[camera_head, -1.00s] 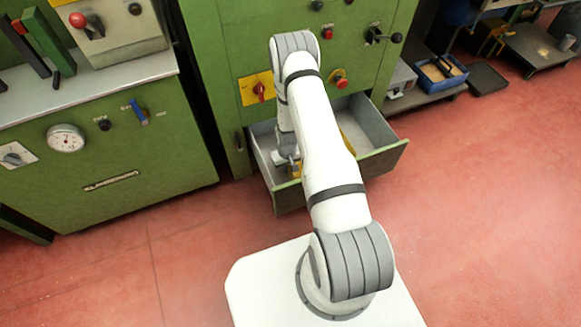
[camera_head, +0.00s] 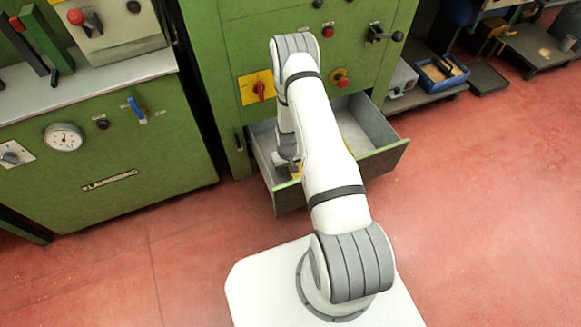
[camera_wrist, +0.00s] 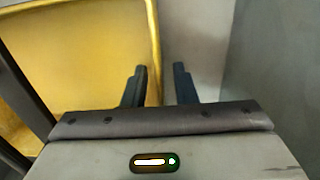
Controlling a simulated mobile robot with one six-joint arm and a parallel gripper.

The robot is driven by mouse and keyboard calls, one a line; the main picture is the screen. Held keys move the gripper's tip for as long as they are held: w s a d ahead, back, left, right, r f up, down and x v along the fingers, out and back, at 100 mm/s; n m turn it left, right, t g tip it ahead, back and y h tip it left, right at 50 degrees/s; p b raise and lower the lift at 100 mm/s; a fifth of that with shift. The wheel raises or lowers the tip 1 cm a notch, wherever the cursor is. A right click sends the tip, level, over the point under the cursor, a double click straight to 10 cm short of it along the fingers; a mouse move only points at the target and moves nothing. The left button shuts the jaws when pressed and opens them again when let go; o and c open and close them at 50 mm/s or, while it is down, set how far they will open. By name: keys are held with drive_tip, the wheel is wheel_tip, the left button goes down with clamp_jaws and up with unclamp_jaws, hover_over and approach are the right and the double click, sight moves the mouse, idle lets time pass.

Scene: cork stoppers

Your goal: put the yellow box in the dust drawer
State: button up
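The yellow box (camera_wrist: 75,60) fills the left of the wrist view, with its rim and one wall passing between my fingertips. My gripper (camera_wrist: 160,80) is open, one finger over the box's inside and the other outside the wall, with a gap visible beside the wall. In the head view the pulled-out dust drawer (camera_head: 385,160) of the green machine stands open. My arm reaches into it and hides most of the box; only small yellow patches (camera_head: 295,171) show inside the drawer. Whether the box rests flat on the drawer floor is hidden.
The green machine front (camera_head: 225,60) with knobs and a yellow switch plate (camera_head: 256,88) rises behind the drawer. Another green cabinet (camera_head: 110,150) stands to the left. A blue bin (camera_head: 442,74) sits on a low shelf at right. The red floor is clear around the drawer.

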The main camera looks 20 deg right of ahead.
drive_tip(key=s+a+r+p, duration=0.2)
drive_tip(key=r+p, duration=0.1)
drive_tip(key=r, duration=1.8)
drive_tip(key=s+a+r+p, duration=0.2)
drive_tip(key=s+r, duration=0.1)
drive_tip(key=r, duration=1.8)
drive_tip(key=s+a+r+t, duration=0.1)
drive_tip(key=s+a+r, duration=0.1)
drive_tip(key=s+r, duration=1.2)
drive_tip(key=s, duration=0.4)
drive_tip(key=shift+s+a, duration=0.15)
drive_tip(key=shift+a, duration=0.25)
drive_tip(key=shift+c, duration=0.5)
